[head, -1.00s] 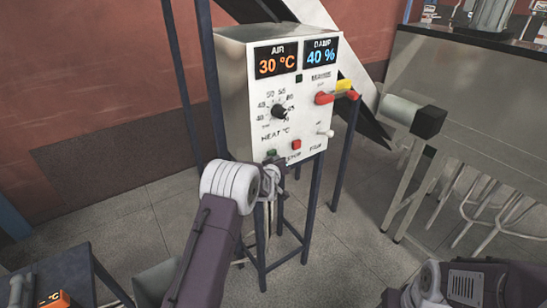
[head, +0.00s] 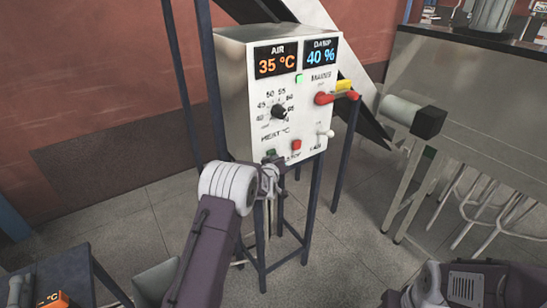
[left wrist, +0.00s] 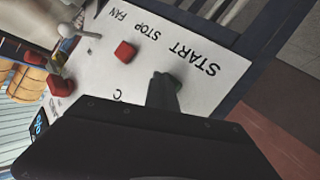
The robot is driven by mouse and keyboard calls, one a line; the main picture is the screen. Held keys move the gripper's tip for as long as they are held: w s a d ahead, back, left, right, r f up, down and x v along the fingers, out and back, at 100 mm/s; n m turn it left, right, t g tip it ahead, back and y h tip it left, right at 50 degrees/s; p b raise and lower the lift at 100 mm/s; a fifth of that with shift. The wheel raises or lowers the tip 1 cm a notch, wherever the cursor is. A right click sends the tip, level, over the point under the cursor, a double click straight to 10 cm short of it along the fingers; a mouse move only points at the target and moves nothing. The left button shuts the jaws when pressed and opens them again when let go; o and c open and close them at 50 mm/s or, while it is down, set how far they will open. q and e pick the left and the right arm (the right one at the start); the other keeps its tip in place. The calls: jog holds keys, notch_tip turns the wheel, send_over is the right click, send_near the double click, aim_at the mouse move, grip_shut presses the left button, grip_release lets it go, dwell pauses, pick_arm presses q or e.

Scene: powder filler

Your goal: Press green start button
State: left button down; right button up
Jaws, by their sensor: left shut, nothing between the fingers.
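The green start button (head: 271,153) is at the lower left of the white panel on the metal control box (head: 231,95). In the left wrist view the shut fingertips (left wrist: 163,91) overlap the start button (left wrist: 176,82) below the START label. They look to be touching it, but how far it is pressed in cannot be told. My right gripper is out of the head view; only part of that arm shows at the lower right.
The red stop button (head: 296,145) is close to the right of the start button. The heat knob (head: 278,112), red main switch (head: 323,98), fan lever (head: 327,134) and a lit green lamp (head: 299,79) are on the same panel. A steel table (head: 470,90) stands at right.

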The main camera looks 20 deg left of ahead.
pick_arm(q)
jog(key=shift+s+d, duration=0.55)
jog(key=shift+d, duration=0.15)
jog(key=shift+d, duration=0.1)
jog(key=s+d, duration=0.1)
jog(key=d, duration=0.1)
jog(key=s+d, duration=0.1)
jog(key=s, duration=0.1)
jog(key=shift+d+b, duration=0.35)
jog(key=shift+d, duration=0.05)
dwell(0.3)
